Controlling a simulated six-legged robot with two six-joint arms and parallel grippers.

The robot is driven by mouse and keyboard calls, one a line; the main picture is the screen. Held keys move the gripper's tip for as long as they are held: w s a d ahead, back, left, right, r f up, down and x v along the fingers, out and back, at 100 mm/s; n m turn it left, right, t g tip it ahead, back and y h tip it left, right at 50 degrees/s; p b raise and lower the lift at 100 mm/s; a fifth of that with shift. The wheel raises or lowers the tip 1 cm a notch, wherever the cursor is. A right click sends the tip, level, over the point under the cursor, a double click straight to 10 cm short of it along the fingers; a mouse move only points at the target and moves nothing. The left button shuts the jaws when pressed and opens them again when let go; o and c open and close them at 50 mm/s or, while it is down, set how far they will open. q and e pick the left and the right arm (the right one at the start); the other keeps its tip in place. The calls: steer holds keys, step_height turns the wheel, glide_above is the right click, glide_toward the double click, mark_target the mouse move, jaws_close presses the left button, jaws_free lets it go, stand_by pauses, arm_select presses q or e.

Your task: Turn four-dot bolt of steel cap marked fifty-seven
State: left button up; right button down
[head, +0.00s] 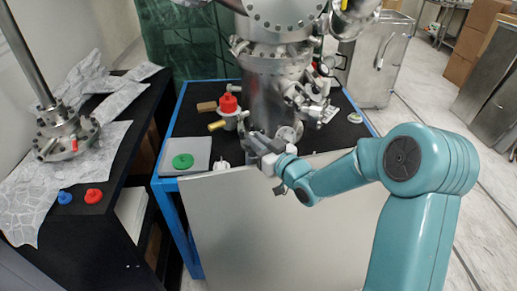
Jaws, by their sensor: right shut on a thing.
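The steel vacuum chamber (272,88) stands upright on a black-topped table. A round steel cap (287,132) with small bolts shows low on its front. Its number and dot marks are too small to read. My right gripper (254,142) is at the chamber's foot, just left of this cap. It is shut on a small part that its fingers mostly hide; I cannot tell which bolt or part it is. My left gripper is not in view.
A red-topped valve (228,104) stands left of the chamber. A grey plate with a green knob (182,161) lies at the table's left corner. A pale panel (280,225) closes the table's front. A side bench holds a steel flange (66,137), a blue knob (64,198) and a red knob (93,196).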

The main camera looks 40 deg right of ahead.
steer(key=shift+w+a+m+g+h+b, duration=0.1)
steer(key=shift+a+m+g+h+b, duration=0.2)
steer(key=shift+m+g+h+b, duration=0.95)
steer(key=shift+w+a+m+g+h+b, duration=0.2)
steer(key=shift+m+h, duration=1.35)
steer(key=shift+h, duration=1.25)
steer(key=shift+a+m+g+h+b, duration=0.35)
steer(key=shift+m+g+h+b, duration=0.4)
steer(key=shift+m+h, duration=1)
steer(key=shift+h, duration=0.5)
steer(key=c, duration=1.1)
jaws_free()
steer(key=v, duration=1.6)
steer(key=shift+a, duration=0.15)
steer(key=shift+r, duration=0.1)
